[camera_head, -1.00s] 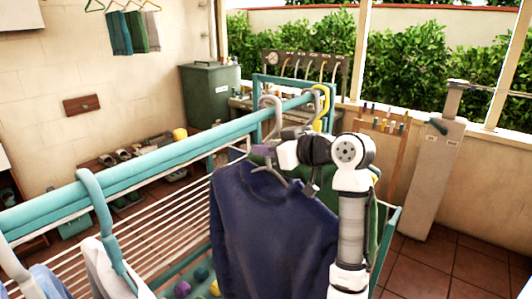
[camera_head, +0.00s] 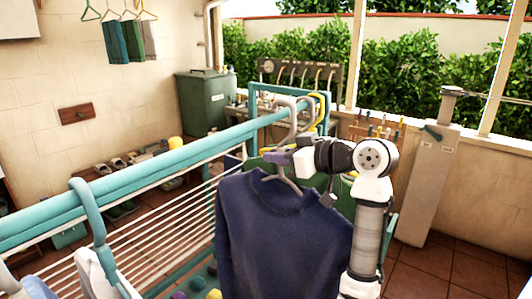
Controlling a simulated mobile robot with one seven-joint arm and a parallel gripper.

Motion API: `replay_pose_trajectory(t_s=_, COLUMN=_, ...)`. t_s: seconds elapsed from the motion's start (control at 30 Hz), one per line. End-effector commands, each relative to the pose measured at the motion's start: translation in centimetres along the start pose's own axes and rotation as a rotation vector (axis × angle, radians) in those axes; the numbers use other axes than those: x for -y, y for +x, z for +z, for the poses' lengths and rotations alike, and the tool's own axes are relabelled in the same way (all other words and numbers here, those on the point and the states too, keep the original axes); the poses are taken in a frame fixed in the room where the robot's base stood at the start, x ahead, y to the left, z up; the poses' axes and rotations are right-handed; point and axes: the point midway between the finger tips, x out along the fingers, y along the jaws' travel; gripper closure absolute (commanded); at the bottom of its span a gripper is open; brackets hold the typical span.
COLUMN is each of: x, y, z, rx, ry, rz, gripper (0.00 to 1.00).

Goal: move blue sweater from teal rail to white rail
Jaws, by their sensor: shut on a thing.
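The blue sweater (camera_head: 275,235) hangs on a grey hanger (camera_head: 287,180) in the middle of the head view, to the right of the teal rail (camera_head: 150,182). My gripper (camera_head: 279,158) is shut on the hanger just above the sweater's collar. A grey hook (camera_head: 287,108) rises above my gripper at the far end of the teal rail. My gripper hides where this hook joins the hanger, and I cannot tell whether the hook touches the rail. I cannot make out the white rail for certain.
A green garment (camera_head: 340,195) hangs close behind the sweater, near a yellow hook (camera_head: 322,112). A teal hook (camera_head: 88,205) with a white garment (camera_head: 98,272) hangs on the near rail. A white pillar (camera_head: 432,185) stands right; tiled floor (camera_head: 425,272) shows there.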

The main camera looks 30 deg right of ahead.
Motion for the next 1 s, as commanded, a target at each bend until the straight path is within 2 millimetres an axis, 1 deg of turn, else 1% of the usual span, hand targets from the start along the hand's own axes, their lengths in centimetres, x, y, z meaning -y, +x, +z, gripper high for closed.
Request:
replay_pose_trajectory(t_s=0.03, x=0.0, y=-0.9, z=0.1, rx=-0.003, ry=-0.001, rz=0.003, gripper=1.00)
replay_pose_trajectory(t_s=0.1, x=0.0, y=-1.9, z=0.3, rx=-0.004, ry=-0.001, rz=0.002, gripper=1.00)
replay_pose_trajectory(t_s=1.0, x=0.0, y=-15.4, z=3.4, rx=-0.003, ry=-0.001, rz=0.002, gripper=1.00)
